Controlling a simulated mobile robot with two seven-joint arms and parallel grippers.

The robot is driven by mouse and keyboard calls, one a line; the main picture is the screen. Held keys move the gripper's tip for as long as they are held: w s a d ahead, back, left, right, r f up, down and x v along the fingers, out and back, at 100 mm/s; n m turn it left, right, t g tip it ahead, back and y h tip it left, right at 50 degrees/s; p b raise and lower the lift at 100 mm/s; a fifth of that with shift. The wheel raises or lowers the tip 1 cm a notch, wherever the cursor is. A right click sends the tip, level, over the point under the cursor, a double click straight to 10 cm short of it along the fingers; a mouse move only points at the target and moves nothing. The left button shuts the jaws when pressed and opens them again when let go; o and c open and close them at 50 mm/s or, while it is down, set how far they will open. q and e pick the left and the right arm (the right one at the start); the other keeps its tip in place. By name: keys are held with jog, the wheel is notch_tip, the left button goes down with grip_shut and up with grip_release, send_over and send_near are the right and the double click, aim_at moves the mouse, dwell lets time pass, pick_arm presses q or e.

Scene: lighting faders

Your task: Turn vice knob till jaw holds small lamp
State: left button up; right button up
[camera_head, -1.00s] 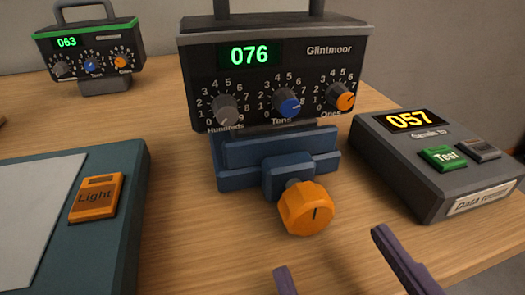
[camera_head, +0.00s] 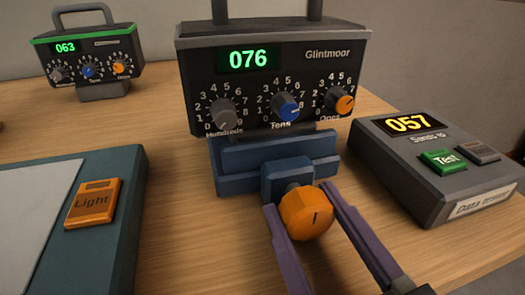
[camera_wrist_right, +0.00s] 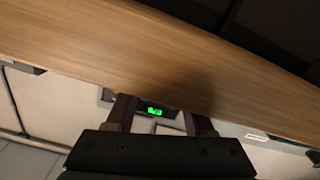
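The orange vice knob (camera_head: 306,215) has a dark pointer line that stands near upright. It sits on the front of the blue vice (camera_head: 235,185). My right gripper (camera_head: 303,197) has its purple fingers on either side of the knob, spread apart; I cannot tell whether they touch it. The fingers also show in the right wrist view (camera_wrist_right: 158,110). A dark Glintmoor unit (camera_head: 325,80) with a handle, three dials and green 076 stands directly behind and above the vice; its foot is mostly hidden, so I cannot tell whether the jaw grips it. My left gripper is not in view.
A smaller green-topped unit (camera_head: 84,46) showing 063 stands at the back left. A teal panel (camera_head: 125,200) with an orange Light button (camera_head: 94,203) is at the left. A grey box (camera_head: 430,165) showing 057, with a green Test button, is at the right.

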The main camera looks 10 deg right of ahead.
grip_shut()
jog(key=shift+r+m+p, duration=0.1)
jog(key=shift+m+p, duration=1.15)
jog(key=shift+m, duration=0.25)
jog(key=shift+m+p, duration=0.75)
jog(key=shift+m, duration=1.15)
jog(key=o, duration=0.6)
grip_release()
jog(key=shift+c, duration=0.2)
